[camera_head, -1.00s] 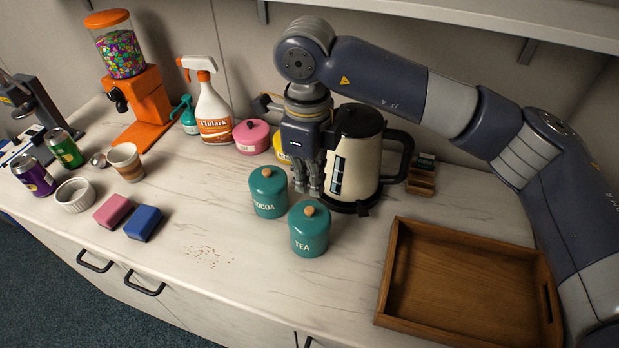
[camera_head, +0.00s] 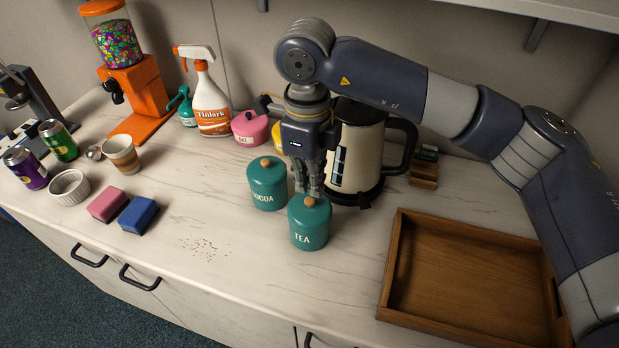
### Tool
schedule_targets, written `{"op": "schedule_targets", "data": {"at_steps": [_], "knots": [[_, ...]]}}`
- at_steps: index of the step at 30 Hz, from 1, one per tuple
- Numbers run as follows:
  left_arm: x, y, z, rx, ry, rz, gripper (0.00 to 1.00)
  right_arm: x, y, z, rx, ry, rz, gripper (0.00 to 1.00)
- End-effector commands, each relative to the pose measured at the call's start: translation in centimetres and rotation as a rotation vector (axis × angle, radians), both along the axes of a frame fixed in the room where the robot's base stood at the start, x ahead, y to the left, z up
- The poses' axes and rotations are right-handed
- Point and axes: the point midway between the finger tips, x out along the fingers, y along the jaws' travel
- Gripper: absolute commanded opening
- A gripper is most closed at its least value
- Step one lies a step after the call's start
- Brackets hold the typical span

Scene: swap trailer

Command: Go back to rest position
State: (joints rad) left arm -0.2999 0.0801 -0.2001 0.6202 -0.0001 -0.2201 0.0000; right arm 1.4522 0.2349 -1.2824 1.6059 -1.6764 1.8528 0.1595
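My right gripper (camera_head: 308,190) points down, just behind the teal TEA canister (camera_head: 309,226) and to the right of the teal COCOA canister (camera_head: 267,184). Its fingers look close together, but this angle does not show whether they are open or shut. I see nothing between them. Both canisters stand upright with their lids on. Contact between the fingertips and the TEA canister cannot be told. My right arm reaches in from the right, over the counter. My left gripper is not in view.
A cream kettle (camera_head: 357,160) stands right behind my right gripper. A wooden tray (camera_head: 389,265) lies at the right, partly below my arm. A pink canister (camera_head: 249,128) and a spray bottle (camera_head: 211,107) stand at the back. Sponges (camera_head: 138,215) lie front left.

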Motion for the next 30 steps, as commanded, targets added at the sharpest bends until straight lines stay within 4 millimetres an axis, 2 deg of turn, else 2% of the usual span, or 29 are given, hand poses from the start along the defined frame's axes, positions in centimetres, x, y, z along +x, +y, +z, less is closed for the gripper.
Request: {"op": "schedule_targets", "data": {"at_steps": [26, 30], "knots": [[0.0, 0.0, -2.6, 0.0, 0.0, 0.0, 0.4, 0.0, 0.0, -2.8, 0.0, 0.0, 0.0, 0.0], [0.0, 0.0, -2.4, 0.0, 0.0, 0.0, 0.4, 0.0, 0.0, -2.6, -0.001, 0.0, 0.0, 0.0]]}}
